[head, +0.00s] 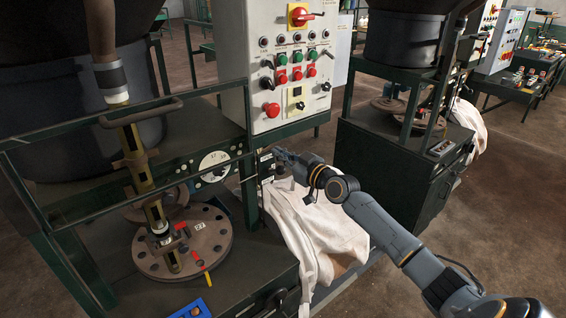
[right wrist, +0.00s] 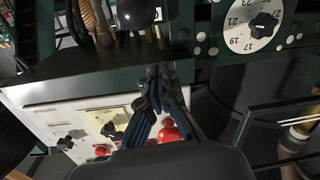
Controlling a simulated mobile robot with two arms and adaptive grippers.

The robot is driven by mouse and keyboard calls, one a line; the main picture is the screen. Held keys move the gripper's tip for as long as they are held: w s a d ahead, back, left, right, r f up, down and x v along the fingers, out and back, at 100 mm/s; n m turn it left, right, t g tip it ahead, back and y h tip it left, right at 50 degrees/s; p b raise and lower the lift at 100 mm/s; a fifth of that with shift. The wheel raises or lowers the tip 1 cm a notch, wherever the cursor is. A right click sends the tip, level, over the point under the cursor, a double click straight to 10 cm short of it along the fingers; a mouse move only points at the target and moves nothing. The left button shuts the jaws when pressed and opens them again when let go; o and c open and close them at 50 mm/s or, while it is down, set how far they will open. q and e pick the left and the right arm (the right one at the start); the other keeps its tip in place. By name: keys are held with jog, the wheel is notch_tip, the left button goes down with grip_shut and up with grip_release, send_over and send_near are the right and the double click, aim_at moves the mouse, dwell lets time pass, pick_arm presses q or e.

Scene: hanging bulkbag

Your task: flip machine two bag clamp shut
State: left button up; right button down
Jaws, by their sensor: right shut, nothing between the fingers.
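My right gripper (head: 284,157) reaches in from the lower right to the corner post of the near machine. Its fingers are shut and empty; they meet at a point in the right wrist view (right wrist: 160,72). A dark clamp-like fitting (head: 265,168) is on the post just left of the fingertips, above the white bag (head: 318,228). Whether the fingers touch it, and whether it is open or shut, I cannot tell. The bag hangs down the machine's side in folds. My left gripper is in neither view.
A grey control box (head: 290,75) with buttons and a red knob stands above the gripper. A dial (head: 214,166) and a weight disc (head: 182,245) are to the left. A second machine (head: 390,175) stands at right. Bare floor (head: 500,200) lies beyond it.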

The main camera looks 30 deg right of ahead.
aim_at(283, 172)
jog(key=shift+w, duration=0.7)
jog(key=f, duration=0.1)
jog(key=s+f+b, duration=0.1)
jog(key=shift+d+f, duration=0.2)
jog(key=shift+f, duration=0.2)
jog(key=shift+s+d+f+b, duration=0.2)
jog(key=shift+s+f+b, duration=0.1)
jog(key=shift+f, duration=0.2)
